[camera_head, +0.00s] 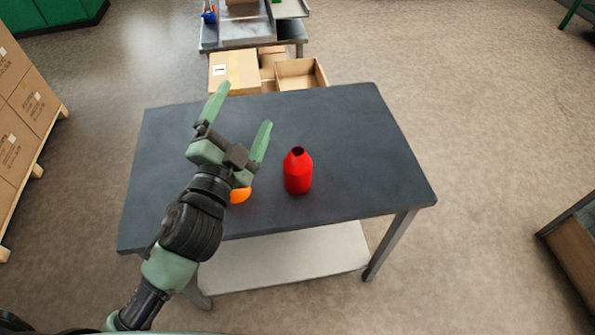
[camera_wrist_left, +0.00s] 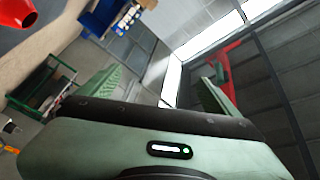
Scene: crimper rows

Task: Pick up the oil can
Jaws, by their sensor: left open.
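A red, bottle-shaped can (camera_head: 298,175) with a narrower neck and a dark opening stands upright on the dark table (camera_head: 345,130). It is the thing that best fits the oil can. My left gripper (camera_head: 245,108) is open and empty above the table, to the left of the red can and apart from it. Its two green fingers are spread and point towards the table's far side. In the left wrist view the fingers (camera_wrist_left: 158,92) are apart with nothing between them. A red shape (camera_wrist_left: 16,14) is cut off at that view's top left corner; I cannot tell whether it is the can.
An orange object (camera_head: 241,195) on the table is mostly hidden behind my left gripper. The table's right part is clear. Cardboard boxes (camera_head: 236,70) and another table (camera_head: 247,33) stand beyond the far edge. Stacked cartons (camera_head: 28,115) are at the left.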

